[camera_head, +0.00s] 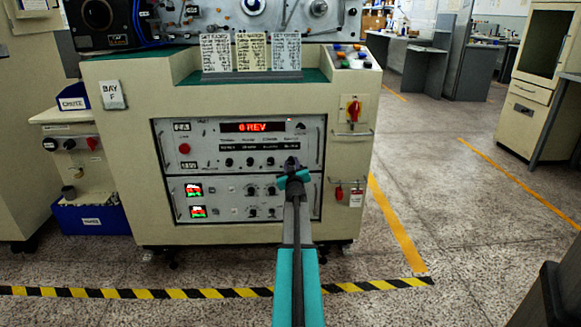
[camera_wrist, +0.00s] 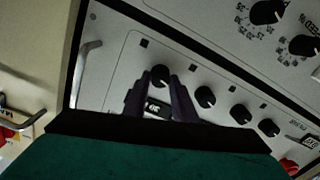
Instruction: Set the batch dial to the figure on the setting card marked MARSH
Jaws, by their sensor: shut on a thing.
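Three setting cards, left (camera_head: 215,52), middle (camera_head: 251,51) and right (camera_head: 286,50), stand on the ledge of the cream machine; their print is too small to read, so I cannot tell which is MARSH. The upper panel bears a row of small black knobs (camera_head: 250,161). My gripper (camera_head: 291,165) is at the right end of that row and hides the knob there. In the wrist view my gripper (camera_wrist: 160,82) is shut on that black dial knob (camera_wrist: 160,75). A small figure window (camera_wrist: 155,107) shows between the fingers, its digits unclear. The dial's label cannot be read.
A red display (camera_head: 254,127) reads 0 REV. A red rotary switch (camera_head: 353,110) and red tag (camera_head: 339,192) sit right of the panel. Metal handles (camera_wrist: 88,65) flank it. Floor at right is clear.

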